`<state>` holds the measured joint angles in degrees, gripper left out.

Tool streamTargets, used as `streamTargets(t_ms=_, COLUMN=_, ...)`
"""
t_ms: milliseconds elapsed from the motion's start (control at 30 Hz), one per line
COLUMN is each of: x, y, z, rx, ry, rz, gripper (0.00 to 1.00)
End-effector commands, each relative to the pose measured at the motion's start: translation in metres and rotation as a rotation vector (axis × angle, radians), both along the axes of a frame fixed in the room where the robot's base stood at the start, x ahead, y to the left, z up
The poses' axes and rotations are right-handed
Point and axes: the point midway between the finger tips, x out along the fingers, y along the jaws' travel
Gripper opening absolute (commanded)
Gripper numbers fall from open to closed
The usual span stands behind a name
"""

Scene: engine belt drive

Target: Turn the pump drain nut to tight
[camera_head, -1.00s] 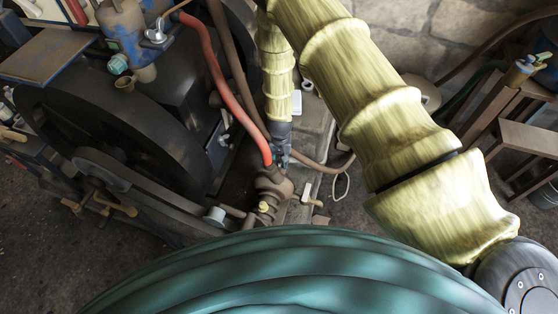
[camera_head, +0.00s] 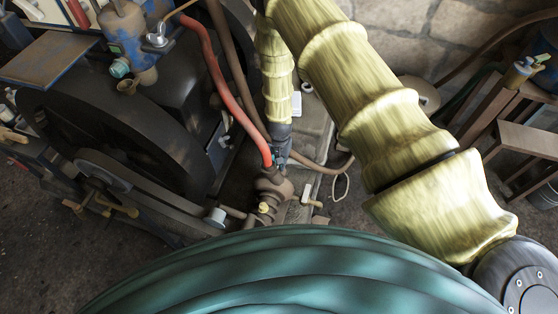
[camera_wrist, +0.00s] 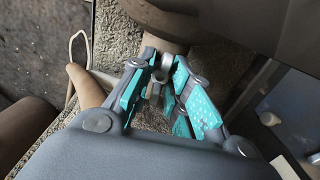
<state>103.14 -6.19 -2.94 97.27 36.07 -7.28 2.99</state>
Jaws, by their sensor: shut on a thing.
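The brown pump body (camera_head: 272,187) stands low beside the engine in the head view, with a small brass fitting (camera_head: 264,207) on its side. My gripper (camera_head: 278,163) reaches down to the top of the pump. In the wrist view, the turquoise-padded fingers of my gripper (camera_wrist: 160,82) are closed around a small metal piece (camera_wrist: 165,63), which appears to be the pump drain nut. It sits in front of a brown pipe-like part (camera_wrist: 160,40). The fingers hide much of the nut, so I cannot tell how tight it is.
A red hose (camera_head: 218,85) runs down close to the left of my gripper. The large dark flywheel (camera_head: 95,130) and belt are farther left. A pale-handled valve (camera_head: 310,197) is just right of the pump. Wooden stands (camera_head: 525,140) are at the far right.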

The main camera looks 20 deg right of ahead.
Motion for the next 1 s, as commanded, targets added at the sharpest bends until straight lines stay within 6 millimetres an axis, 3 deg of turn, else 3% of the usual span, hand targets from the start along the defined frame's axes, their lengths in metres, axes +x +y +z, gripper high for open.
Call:
streamTargets(t_ms=367, x=0.003, y=0.000, z=0.001, rx=-0.001, ry=-0.005, rz=-0.026, gripper=0.00)
streamTargets(t_ms=400, x=0.003, y=0.000, z=0.001, rx=-0.001, ry=-0.005, rz=-0.026, gripper=0.26)
streamTargets(t_ms=433, x=0.003, y=0.000, z=0.001, rx=-0.001, ry=-0.005, rz=-0.026, gripper=0.30)
streamTargets(t_ms=767, x=0.001, y=-0.001, z=0.001, rx=0.000, ry=-0.002, rz=-0.026, gripper=0.30)
streamTargets(t_ms=1000, x=0.002, y=0.000, z=0.021, rx=0.000, ry=-0.004, rz=-0.025, gripper=0.30)
